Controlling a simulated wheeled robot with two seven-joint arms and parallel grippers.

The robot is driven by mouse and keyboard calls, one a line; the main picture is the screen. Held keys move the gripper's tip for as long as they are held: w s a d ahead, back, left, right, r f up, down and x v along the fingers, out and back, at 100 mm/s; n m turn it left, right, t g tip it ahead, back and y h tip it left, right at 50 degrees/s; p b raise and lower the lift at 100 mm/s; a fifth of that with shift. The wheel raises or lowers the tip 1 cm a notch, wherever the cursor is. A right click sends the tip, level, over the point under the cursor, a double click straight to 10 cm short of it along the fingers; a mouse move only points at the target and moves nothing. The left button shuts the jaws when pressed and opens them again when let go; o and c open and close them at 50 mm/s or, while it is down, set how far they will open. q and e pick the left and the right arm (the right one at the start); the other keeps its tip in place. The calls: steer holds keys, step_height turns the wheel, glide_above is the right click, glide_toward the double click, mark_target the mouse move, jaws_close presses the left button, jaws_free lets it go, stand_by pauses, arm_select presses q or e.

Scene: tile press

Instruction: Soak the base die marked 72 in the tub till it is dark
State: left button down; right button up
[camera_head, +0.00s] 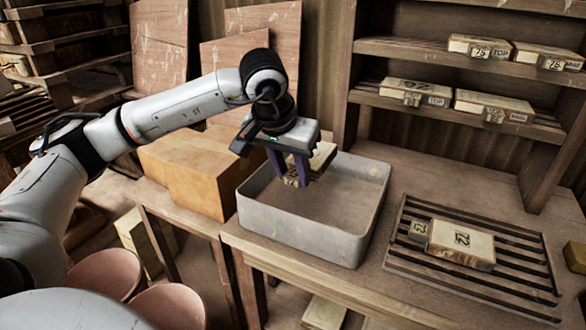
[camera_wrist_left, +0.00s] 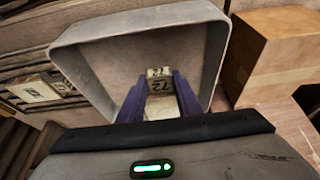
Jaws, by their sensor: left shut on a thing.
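My left gripper (camera_head: 290,176) is shut on a pale die (camera_head: 323,157) and holds it over the tub (camera_head: 300,238), near its back left part. In the left wrist view, the held die (camera_wrist_left: 161,104) shows 72 on its face and a numbered end label, between the two purple fingers. It looks pale, not dark. The grey tub also shows in the left wrist view (camera_wrist_left: 90,84); I cannot tell the liquid's level or whether the die touches it. Another pale die marked 72 (camera_head: 461,241) lies on the slatted rack (camera_head: 500,280). My right gripper is not in view.
A cardboard-coloured box (camera_head: 185,178) stands left of the tub. Shelves (camera_head: 440,52) behind hold several labelled dies, including one (camera_head: 415,92) marked TOP. The bench (camera_head: 400,180) is clear between tub and shelves. Round reddish stools or pots (camera_head: 105,272) stand low at left.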

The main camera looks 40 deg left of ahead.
mark_target(291, 183)
arm_select(q)
steer(key=shift+f+b, duration=0.3)
steer(key=shift+f, duration=0.35)
step_height(291, 183, down, 3)
steer(key=shift+f+b, duration=0.1)
steer(key=shift+b, duration=1.1)
step_height(291, 183, down, 4)
steer(key=b, duration=0.3)
steer(key=shift+f+b, duration=0.5)
steer(key=shift+f, duration=0.3)
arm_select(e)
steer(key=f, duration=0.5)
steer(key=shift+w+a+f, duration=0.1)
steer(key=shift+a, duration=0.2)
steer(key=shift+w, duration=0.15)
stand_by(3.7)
